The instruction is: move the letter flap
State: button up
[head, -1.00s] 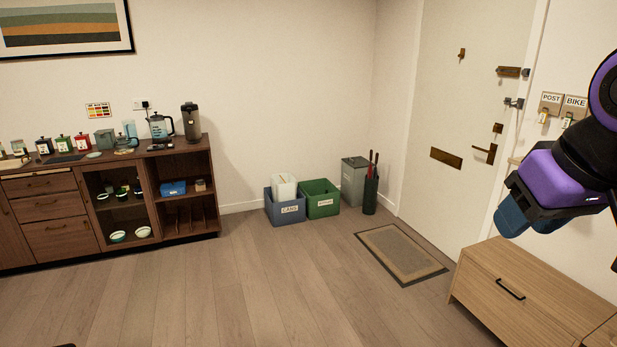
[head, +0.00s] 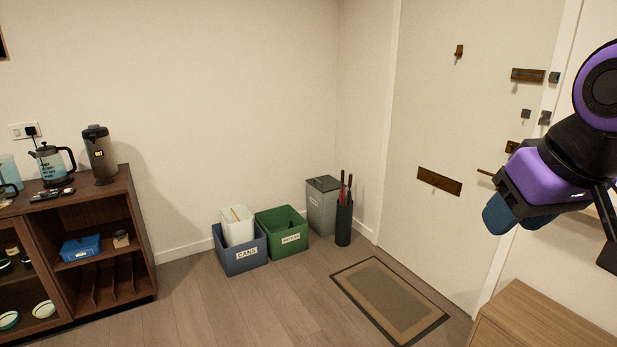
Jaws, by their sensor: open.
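The letter flap (head: 439,181) is a dark bronze plate set in the cream door (head: 420,240), at about mid-height of the door in view. It looks closed. My gripper (head: 512,220) is at the right of the head view, with blue fingers pointing down and left. It is open, and I see nothing held in it. It stands in front of the door in the picture, right of and lower than the flap, and apart from it. It hides part of the door handle (head: 487,173).
A doormat (head: 390,300) lies before the door. A wooden cabinet (head: 540,315) is at lower right. An umbrella stand (head: 343,225), grey bin (head: 322,205), green crate (head: 283,240) and blue crate (head: 240,262) line the wall. A dark sideboard (head: 140,240) stands left. The middle floor is clear.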

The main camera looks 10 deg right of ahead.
aim_at(436, 180)
jog(key=i+l+u, duration=0.1)
jog(key=i, duration=1.65)
jog(key=i+z, duration=0.3)
jog(key=i+j+z, duration=0.25)
jog(key=i, duration=0.2)
jog(key=i+z, duration=0.25)
jog(key=z, duration=0.2)
jog(key=i+z, duration=0.2)
jog(key=z, duration=0.25)
jog(key=i+j+z, duration=0.2)
jog(key=z, duration=0.2)
jog(key=i+j+z, duration=0.2)
jog(key=z, duration=0.25)
